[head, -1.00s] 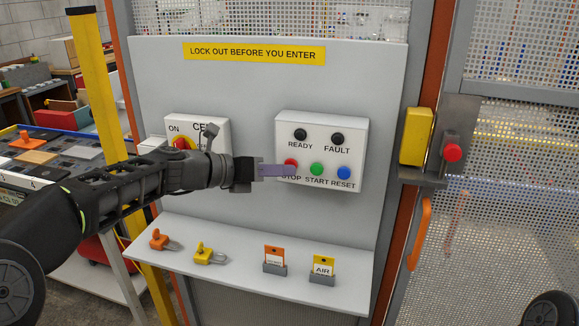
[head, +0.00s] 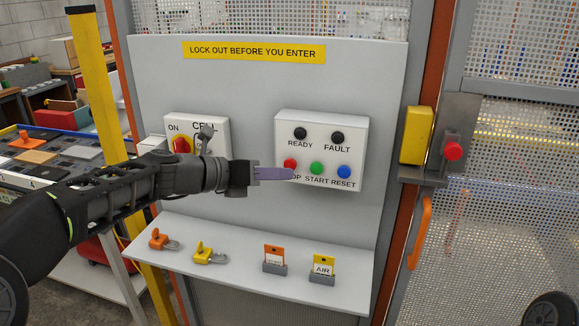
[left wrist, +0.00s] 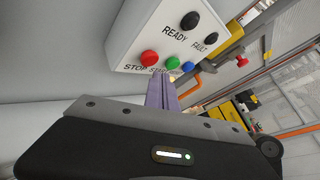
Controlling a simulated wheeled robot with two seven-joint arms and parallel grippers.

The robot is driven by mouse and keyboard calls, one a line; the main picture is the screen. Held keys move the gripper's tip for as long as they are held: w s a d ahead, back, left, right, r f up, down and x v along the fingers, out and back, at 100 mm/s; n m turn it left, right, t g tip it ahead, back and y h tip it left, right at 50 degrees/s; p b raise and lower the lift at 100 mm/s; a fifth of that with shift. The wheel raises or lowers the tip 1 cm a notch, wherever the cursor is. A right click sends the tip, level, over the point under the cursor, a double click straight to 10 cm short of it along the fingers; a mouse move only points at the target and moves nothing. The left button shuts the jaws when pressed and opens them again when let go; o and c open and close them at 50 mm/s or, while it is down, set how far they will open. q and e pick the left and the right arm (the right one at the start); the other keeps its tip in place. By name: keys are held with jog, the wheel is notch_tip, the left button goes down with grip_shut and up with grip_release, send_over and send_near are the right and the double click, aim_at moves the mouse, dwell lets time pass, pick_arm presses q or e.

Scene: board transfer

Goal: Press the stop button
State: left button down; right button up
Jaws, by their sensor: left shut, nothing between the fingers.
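The red stop button (head: 290,163) is at the lower left of the white control box (head: 352,122). It also shows in the left wrist view (left wrist: 149,58). The green start button (head: 317,168) and the blue reset button (head: 344,172) sit to its right. My left gripper (head: 291,175) is shut and empty. In the head view its purple fingertips overlap the box just below the red button and cover part of the STOP label. In the left wrist view the fingertips point toward the box near the green button. Contact cannot be told. My right gripper is not in view.
The CELL switch box (head: 218,136) stands behind my left arm. A shelf (head: 225,270) below holds orange and yellow padlocks and two tags. A yellow box (head: 416,136) and another red button (head: 453,152) are on the door frame at right.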

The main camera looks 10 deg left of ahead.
pick_arm(q)
jog(key=s+b, duration=0.1)
jog(key=s, duration=0.3)
jog(key=shift+s+a, duration=0.15)
jog(key=shift+s, duration=0.2)
dwell(0.5)
